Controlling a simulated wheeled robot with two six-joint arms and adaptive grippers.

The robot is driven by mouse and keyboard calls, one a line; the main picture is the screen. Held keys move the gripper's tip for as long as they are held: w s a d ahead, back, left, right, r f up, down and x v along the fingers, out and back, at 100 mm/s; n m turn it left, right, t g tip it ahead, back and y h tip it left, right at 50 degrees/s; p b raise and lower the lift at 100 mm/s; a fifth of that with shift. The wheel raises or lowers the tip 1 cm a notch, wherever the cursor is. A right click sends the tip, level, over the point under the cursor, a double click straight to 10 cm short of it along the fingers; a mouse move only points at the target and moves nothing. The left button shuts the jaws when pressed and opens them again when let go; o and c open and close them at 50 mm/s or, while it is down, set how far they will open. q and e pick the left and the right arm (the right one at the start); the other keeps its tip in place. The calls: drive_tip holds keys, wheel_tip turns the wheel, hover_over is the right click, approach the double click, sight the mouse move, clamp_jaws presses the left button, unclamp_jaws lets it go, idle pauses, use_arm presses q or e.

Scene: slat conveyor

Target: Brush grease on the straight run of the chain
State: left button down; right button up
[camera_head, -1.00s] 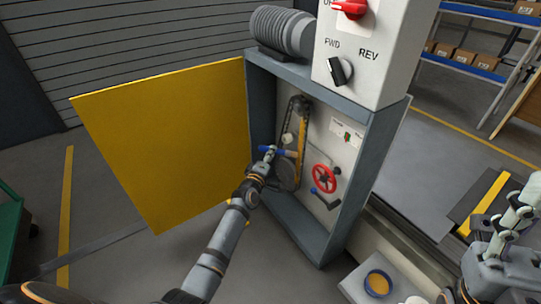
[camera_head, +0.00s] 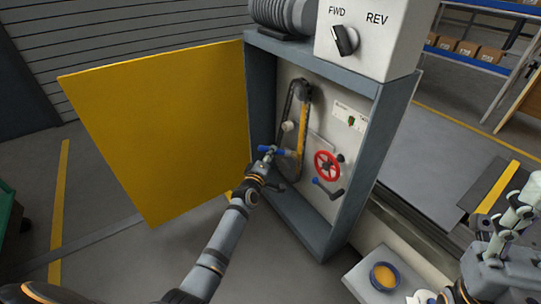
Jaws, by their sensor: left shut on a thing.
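The chain (camera_head: 285,112) hangs as a tall loop inside the open grey cabinet. Its right-hand straight run (camera_head: 303,128) looks yellow, like grease, over much of its length. My left gripper (camera_head: 266,157) is shut on the blue handle of a brush (camera_head: 277,150), which points right, toward the lower part of that run. The brush tip is too small to tell whether it touches. A pot of yellow grease (camera_head: 385,277) stands on a grey ledge at the lower right. My right arm shows at the right edge; its fingertips are not clearly visible.
The yellow door (camera_head: 155,135) stands open to the left of the cabinet (camera_head: 348,180). A red handwheel (camera_head: 327,165) and a blue-gripped crank (camera_head: 329,188) sit right of the chain. A control box (camera_head: 365,40) is above.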

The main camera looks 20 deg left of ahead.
use_arm(q)
wheel_tip(320, 180, down, 7)
drive_tip(key=b, duration=0.6)
drive_tip(key=shift+r, duration=0.2)
drive_tip(key=shift+s+a+p, duration=0.15)
drive_tip(key=shift+s+a, duration=0.75)
drive_tip(key=shift+s, duration=0.25)
drive_tip(key=shift+s+a+p, duration=0.15)
drive_tip(key=shift+s+a, duration=0.75)
drive_tip(key=shift+s, duration=0.25)
drive_tip(key=shift+s+a, duration=0.95)
drive_tip(key=shift+s, duration=0.25)
